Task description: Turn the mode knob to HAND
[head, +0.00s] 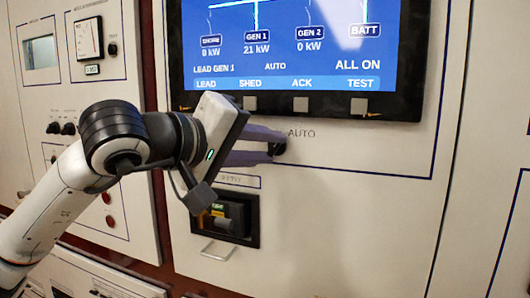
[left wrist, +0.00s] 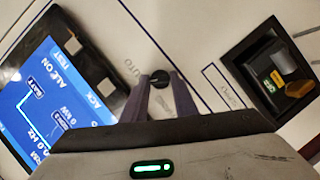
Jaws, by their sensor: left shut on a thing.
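The mode knob (head: 280,147) is a small dark knob on the pale panel below the screen, just left of the printed word AUTO. It also shows in the left wrist view (left wrist: 159,79) between the fingertips. My left gripper (head: 272,146) reaches it from the left and is shut on it, with one grey finger on each side. The fingers hide part of the knob and the print to its left. I cannot read which way its pointer faces, and no HAND label is readable. My right gripper is in neither view.
A lit blue screen (head: 290,45) with a row of grey buttons (head: 300,104) sits above the knob. A recessed breaker (head: 228,216) with a dark frame lies below my gripper; it also shows in the left wrist view (left wrist: 270,80). The panel right of AUTO is clear.

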